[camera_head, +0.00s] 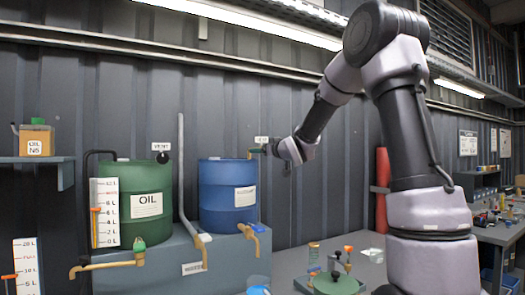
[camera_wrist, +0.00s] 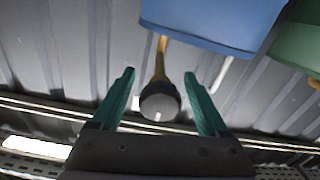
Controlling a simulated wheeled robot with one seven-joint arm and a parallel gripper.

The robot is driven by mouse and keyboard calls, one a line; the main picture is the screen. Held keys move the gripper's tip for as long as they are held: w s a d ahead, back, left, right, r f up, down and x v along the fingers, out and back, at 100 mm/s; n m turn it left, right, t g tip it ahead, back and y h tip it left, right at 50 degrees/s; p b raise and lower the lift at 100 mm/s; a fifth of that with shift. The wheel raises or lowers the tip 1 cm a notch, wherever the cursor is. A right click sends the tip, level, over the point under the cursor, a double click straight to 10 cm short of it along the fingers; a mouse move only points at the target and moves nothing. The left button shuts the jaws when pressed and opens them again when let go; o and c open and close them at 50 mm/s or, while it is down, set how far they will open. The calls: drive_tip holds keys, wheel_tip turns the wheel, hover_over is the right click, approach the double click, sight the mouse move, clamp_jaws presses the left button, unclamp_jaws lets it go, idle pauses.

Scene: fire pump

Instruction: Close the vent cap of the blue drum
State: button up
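The blue drum (camera_head: 227,193) stands on a grey bench, and its lower part shows in the wrist view (camera_wrist: 212,22). Its vent cap (camera_wrist: 159,104), a dark round knob with a grey face on a thin brass-coloured stem, sits between my fingers in the wrist view. In the head view the cap is hard to make out beside my gripper (camera_head: 262,150), which is at the drum's upper right. My gripper (camera_wrist: 160,74) has two teal fingers spread apart, with a gap on either side of the knob. I cannot tell whether the cap is open or shut.
A green oil drum (camera_head: 148,205) with a black vent cap (camera_head: 162,158) stands to the left. A grey upright pipe (camera_head: 182,165) runs between the drums. Brass taps (camera_head: 248,232) stick out at the front. A ribbed wall (camera_head: 305,205) lies behind.

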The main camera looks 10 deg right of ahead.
drive_tip(key=shift+r, duration=0.1)
drive_tip(key=v, duration=1)
drive_tip(key=shift+s, duration=0.4)
drive_tip(key=shift+d, duration=0.15)
drive_tip(key=s+d+f+m+g+h, duration=0.2)
drive_tip(key=s+d+m+g+h, duration=0.15)
drive_tip(key=s, duration=0.35)
drive_tip(key=s+d+f+m+g+h, duration=0.2)
drive_tip(key=s+d+m+h, duration=0.15)
drive_tip(key=s, duration=0.45)
drive_tip(key=s+a+f+m+g+y, duration=0.1)
drive_tip(key=s+a+f+g, duration=0.1)
drive_tip(key=s, duration=0.6)
drive_tip(key=s+a+f+m+g+y, duration=0.1)
drive_tip(key=s+f, duration=0.3)
drive_tip(key=s, duration=0.4)
drive_tip(key=shift+a+g+y, duration=0.7)
drive_tip(key=shift+g+y, duration=0.1)
drive_tip(key=shift+g, duration=0.05)
